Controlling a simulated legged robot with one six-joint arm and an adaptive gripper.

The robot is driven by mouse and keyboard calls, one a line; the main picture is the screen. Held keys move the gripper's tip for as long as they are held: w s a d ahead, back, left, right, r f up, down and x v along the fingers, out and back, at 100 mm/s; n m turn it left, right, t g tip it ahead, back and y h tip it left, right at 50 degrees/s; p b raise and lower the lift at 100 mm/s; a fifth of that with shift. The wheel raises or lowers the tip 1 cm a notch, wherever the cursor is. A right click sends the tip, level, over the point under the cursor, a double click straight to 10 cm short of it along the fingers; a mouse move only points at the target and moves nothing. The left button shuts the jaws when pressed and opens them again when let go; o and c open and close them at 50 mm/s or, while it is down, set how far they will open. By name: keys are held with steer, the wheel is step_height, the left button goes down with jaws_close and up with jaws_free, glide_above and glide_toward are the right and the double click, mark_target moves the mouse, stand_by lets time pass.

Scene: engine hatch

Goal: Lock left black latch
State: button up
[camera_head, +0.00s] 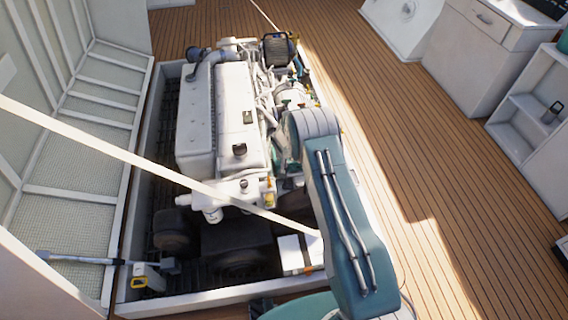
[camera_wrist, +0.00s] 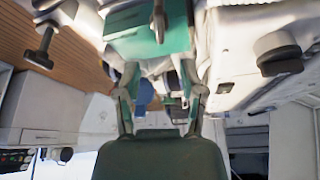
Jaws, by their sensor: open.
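My gripper (camera_wrist: 160,98) is open in the wrist view, its two fingers spread apart. No object is clearly held between them. A black T-shaped handle (camera_wrist: 42,46) shows at the upper left of the wrist view, apart from the fingers. A dark round knob (camera_wrist: 279,53) shows at the right, on a pale surface. I cannot tell whether either is the left black latch. In the head view, my arm hides the gripper. Small black fittings (camera_head: 240,150) sit on the white engine (camera_head: 212,125), but none is clearly the latch.
The engine stands in an open hatch with a white rim (camera_head: 190,304). A raised white panel (camera_head: 85,125) stands at the left. A pale bar (camera_head: 150,161) crosses the opening diagonally. White cabinets (camera_head: 480,55) stand at the right. The wooden deck (camera_head: 385,110) between is clear.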

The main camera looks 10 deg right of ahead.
mark_target(286, 163)
steer(key=x, duration=0.8)
steer(key=shift+w+d+f, duration=0.1)
steer(key=shift+f, duration=0.15)
jaws_close()
